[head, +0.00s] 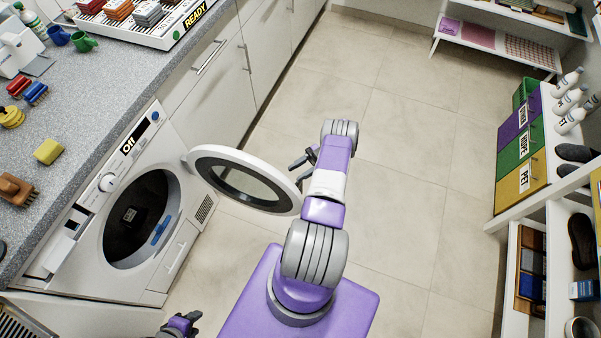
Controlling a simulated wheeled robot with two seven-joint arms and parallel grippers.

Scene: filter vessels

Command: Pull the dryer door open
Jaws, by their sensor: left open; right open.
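The white dryer (185,240) stands under the counter at the left, its label reading "Off". My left gripper (186,322) is open at the bottom edge, low before the dryer and partly cut off.
The grey counter (100,75) carries brushes, a yellow sponge (48,151), cups and a "READY" rack (150,35). White cabinets (222,85) with bar handles continue beyond the dryer. Shelves with coloured boxes (520,150), bottles and shoes line the right. The tiled floor (400,170) between is clear.

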